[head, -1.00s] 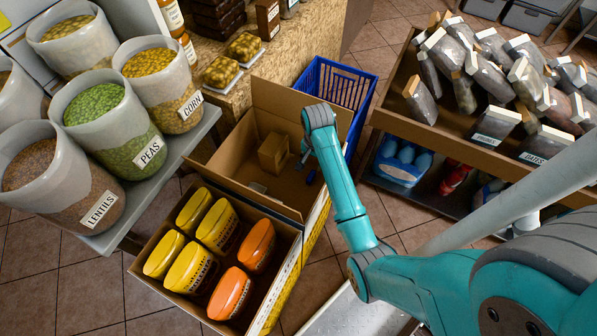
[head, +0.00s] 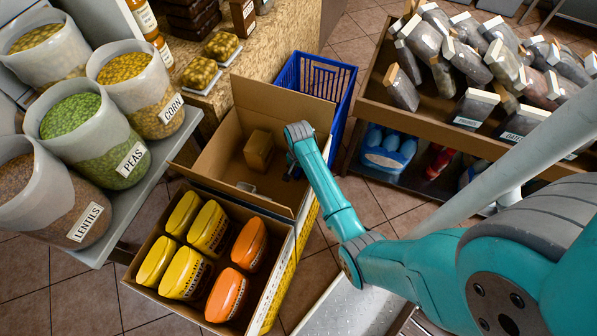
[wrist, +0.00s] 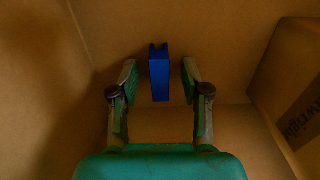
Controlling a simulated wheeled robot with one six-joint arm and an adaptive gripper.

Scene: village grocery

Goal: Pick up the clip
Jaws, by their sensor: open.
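The clip appears as a narrow, dark blue upright piece (wrist: 159,76) in the wrist view, inside a cardboard box (head: 222,150). My gripper (wrist: 160,82) is open, with one finger on each side of the blue piece. A gap shows between the piece and each finger, so neither looks to be touching it. In the head view my gripper (head: 291,172) reaches down into the right part of the box. There the arm and the box's front flap hide the clip.
A small brown carton (head: 259,150) stands in the box, left of my gripper, with a small pale item (head: 246,187) near it. A box of yellow and orange tubs (head: 208,228) stands in front. A blue crate (head: 318,85) is behind. The box walls are close around my gripper.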

